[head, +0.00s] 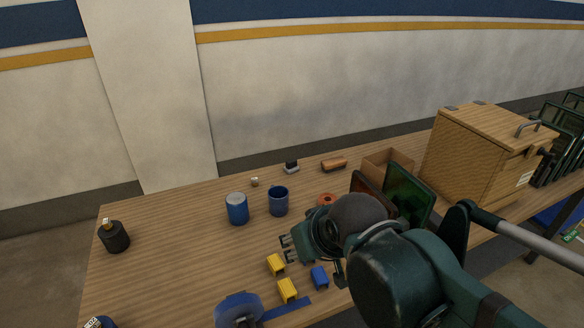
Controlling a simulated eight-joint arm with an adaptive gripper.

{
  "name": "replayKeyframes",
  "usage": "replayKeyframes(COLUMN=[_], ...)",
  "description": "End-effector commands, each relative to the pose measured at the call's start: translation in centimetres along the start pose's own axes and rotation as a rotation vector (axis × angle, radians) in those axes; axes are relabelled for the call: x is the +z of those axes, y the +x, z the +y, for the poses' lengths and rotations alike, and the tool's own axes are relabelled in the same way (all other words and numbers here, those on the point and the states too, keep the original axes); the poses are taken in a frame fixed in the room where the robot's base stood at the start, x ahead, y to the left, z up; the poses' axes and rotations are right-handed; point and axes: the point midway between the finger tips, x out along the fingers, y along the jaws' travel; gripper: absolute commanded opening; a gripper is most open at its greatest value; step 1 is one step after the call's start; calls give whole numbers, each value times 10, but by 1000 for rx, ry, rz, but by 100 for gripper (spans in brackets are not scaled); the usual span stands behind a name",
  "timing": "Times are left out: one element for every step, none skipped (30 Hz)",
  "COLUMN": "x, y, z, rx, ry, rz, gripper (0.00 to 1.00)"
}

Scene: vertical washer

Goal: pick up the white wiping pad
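No thing is plainly a white wiping pad in the head view. Two small things have white on them: a small whitish piece (254,181) on the table behind the blue containers, and a dark block with a pale lower edge (291,168) to its right. I cannot tell which one is the pad. My gripper (286,249) is above the table's middle, in front of the dark blue cup and well nearer than both small things. Its fingertips look apart with nothing between them. My arm hides part of the table's right side.
A wooden cabinet (480,150) stands right. The left middle is clear.

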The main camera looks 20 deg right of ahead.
Motion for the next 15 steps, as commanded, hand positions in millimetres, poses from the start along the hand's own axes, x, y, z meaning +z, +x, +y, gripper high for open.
replayKeyframes(x=[0, 0, 0, 0, 0, 0, 0, 0, 0, 0, 0, -1, -2, -3, -5], y=[0, 0, 0, 0, 0, 0, 0, 0, 0, 0, 0, 0, 0, -1, -1], z=[0, 0, 0, 0, 0, 0, 0, 0, 0, 0, 0, 0, 0, 0, 1], rx=[0, 0, 0, 0, 0, 0, 0, 0, 0, 0, 0, 0, 1, 1, 2], ry=[0, 0, 0, 0, 0, 0, 0, 0, 0, 0, 1, 2, 3, 5, 8], rz=[0, 0, 0, 0, 0, 0, 0, 0, 0, 0, 0, -1, -1, -2, -4], gripper=[45, 45, 45, 45, 45, 45, 45, 45, 45, 45, 45, 45, 45, 45, 45])
